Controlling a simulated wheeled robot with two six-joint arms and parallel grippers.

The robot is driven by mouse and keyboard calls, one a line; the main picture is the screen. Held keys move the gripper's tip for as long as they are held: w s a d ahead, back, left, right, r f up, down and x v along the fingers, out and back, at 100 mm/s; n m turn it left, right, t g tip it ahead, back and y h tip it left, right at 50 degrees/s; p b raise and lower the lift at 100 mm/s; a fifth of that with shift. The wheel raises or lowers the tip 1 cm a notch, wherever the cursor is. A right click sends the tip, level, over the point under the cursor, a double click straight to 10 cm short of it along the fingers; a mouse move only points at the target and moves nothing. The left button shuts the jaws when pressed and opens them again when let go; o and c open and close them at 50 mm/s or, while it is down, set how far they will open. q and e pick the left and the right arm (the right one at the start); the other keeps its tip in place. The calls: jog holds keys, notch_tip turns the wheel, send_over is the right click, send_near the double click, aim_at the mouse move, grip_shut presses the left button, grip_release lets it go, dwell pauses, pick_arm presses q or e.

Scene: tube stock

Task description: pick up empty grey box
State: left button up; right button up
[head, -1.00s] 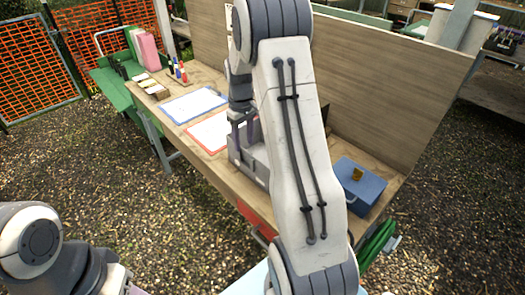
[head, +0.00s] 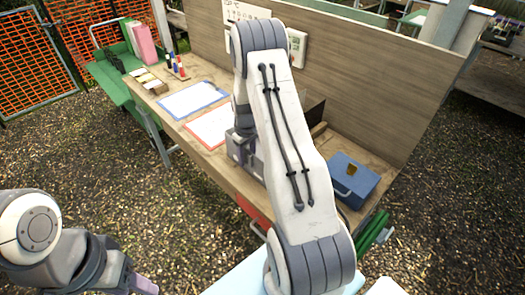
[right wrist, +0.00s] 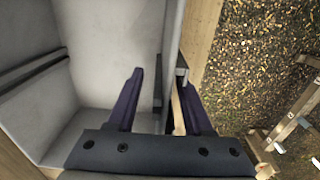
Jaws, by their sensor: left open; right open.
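The grey box (head: 258,166) stands on the wooden table in the head view, largely hidden behind my right arm. In the right wrist view its pale grey inside (right wrist: 105,70) fills the left half, and the part I see is empty. My right gripper (right wrist: 165,85) is open at the box's right-hand wall (right wrist: 171,50), with one finger on the inner side and one on the outer side. I cannot tell whether the fingers touch the wall. My left gripper (head: 145,284) is open, low at the bottom left of the head view, away from the table.
A blue box (head: 354,181) with a handle stands right of my right arm on the table. Two clipboards, blue-edged (head: 193,100) and red-edged (head: 209,128), lie left of the grey box. A wooden panel (head: 365,85) closes the table's back. Gravel (head: 110,170) lies in front.

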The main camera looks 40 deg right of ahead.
grip_shut()
jog(key=shift+r, duration=0.1)
